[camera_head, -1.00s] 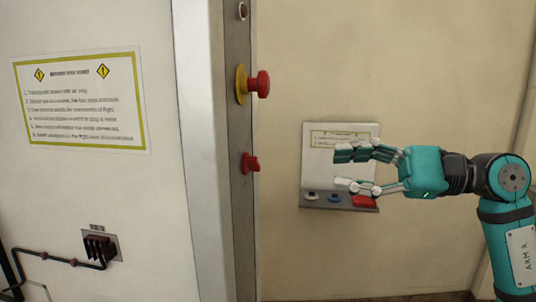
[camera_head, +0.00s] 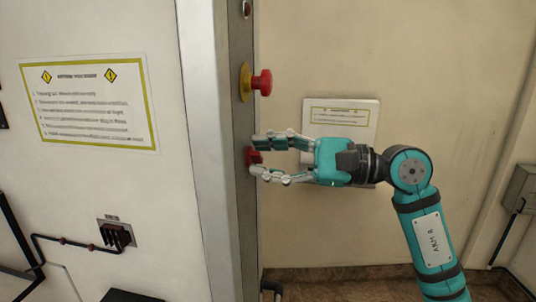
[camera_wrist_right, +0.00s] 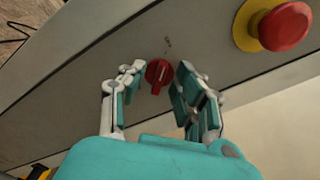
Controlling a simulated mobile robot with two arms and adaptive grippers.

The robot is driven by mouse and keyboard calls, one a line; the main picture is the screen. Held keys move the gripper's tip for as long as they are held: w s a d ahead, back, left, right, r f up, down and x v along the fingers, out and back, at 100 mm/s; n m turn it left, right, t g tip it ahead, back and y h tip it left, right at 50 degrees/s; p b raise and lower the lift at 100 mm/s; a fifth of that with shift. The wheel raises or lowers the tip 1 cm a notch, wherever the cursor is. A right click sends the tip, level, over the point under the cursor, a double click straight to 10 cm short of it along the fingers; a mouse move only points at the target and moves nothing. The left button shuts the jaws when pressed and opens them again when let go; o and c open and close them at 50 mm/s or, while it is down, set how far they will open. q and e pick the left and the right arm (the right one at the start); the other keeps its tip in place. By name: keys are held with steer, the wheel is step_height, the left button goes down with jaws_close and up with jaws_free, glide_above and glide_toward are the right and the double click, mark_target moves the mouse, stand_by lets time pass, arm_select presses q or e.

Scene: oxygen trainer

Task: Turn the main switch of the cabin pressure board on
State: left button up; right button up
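The main switch, a red rotary knob (camera_head: 254,157), sits on the grey vertical panel edge (camera_head: 243,208) below the emergency button. In the right wrist view the knob (camera_wrist_right: 159,75) shows whole, with its grip bar pointing down in the picture. My right gripper (camera_head: 256,156) is open, with one finger on each side of the knob. In the wrist view the gripper (camera_wrist_right: 155,85) has a gap between each finger and the knob. My left gripper is not in view.
A red mushroom button on a yellow base (camera_head: 262,82) is just above the switch; it also shows in the wrist view (camera_wrist_right: 283,26). A white instruction sign (camera_head: 88,100) is on the left wall. A small panel (camera_head: 340,118) is partly behind my right arm.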

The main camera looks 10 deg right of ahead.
jaws_close()
stand_by(0.3)
steer(key=m+p, duration=0.1)
steer(key=m, duration=1.1)
steer(key=m+p, duration=0.1)
steer(key=m, duration=0.4)
steer(key=shift+w+d+r+m+p, duration=0.2)
steer(key=shift+w+m+p, duration=0.1)
steer(key=shift+m, duration=0.1)
stand_by(0.4)
jaws_free()
steer(key=shift+f, duration=0.15)
